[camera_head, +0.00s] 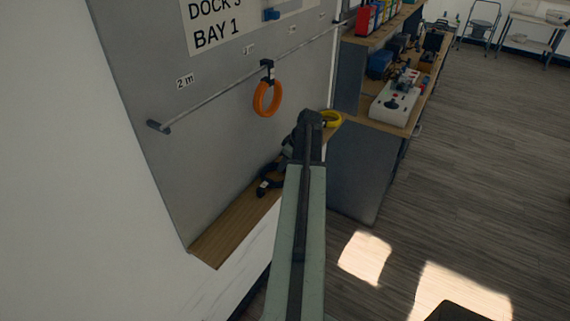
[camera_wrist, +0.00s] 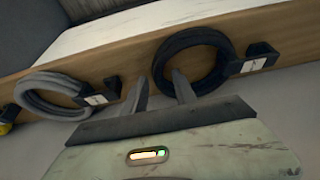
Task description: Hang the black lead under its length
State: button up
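The black lead is a coil lying on the wooden ledge (camera_head: 218,241) under the grey board. It shows in the head view (camera_head: 274,184), left of my arm, and in the wrist view (camera_wrist: 190,38). A black clip with a white label (camera_wrist: 254,64) is on its right side in the wrist view; I cannot read the label. My gripper (camera_wrist: 160,75) is open, its two fingers apart and empty, at the lower left edge of the coil. In the head view my arm hides the gripper. The rail (camera_head: 215,97) crosses the board below length labels, one reading "2 m" (camera_head: 185,82).
An orange coil (camera_head: 267,99) hangs from the rail by a black clip. A grey coil (camera_wrist: 55,83) lies beside the black one in the wrist view. A yellow coil (camera_head: 332,119) lies farther along the ledge. A bench (camera_head: 411,121) with equipment stands beyond; floor at right is clear.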

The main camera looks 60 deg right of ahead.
jog(key=shift+r, duration=0.1)
jog(key=p+v, duration=0.7)
jog(key=v, duration=0.1)
jog(key=shift+f, duration=0.2)
